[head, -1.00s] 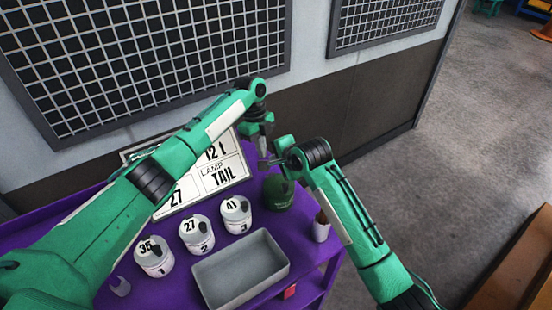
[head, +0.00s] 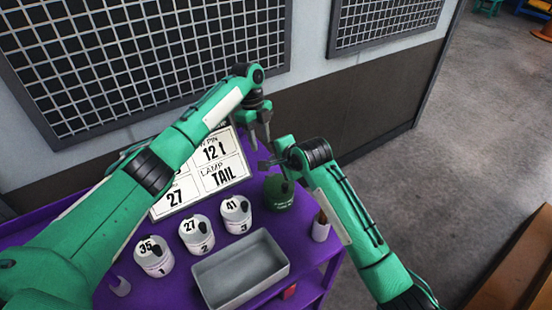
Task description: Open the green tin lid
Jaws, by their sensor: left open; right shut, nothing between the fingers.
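The green tin (head: 279,195) stands upright on the purple table, at the right of the row of white pots. A dark part shows on its top; whether the lid sits fully closed I cannot tell. My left gripper (head: 261,143) points down above and behind the tin, open and empty, apart from it. My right gripper (head: 266,163) is shut and empty, just above and left of the tin, its fingers pointing left.
Several white numbered pots (head: 195,235) stand left of the tin. A grey tray (head: 240,270) lies in front. A white sign (head: 218,172) leans behind the pots. A cup with a brown item (head: 321,228) stands at the table's right edge.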

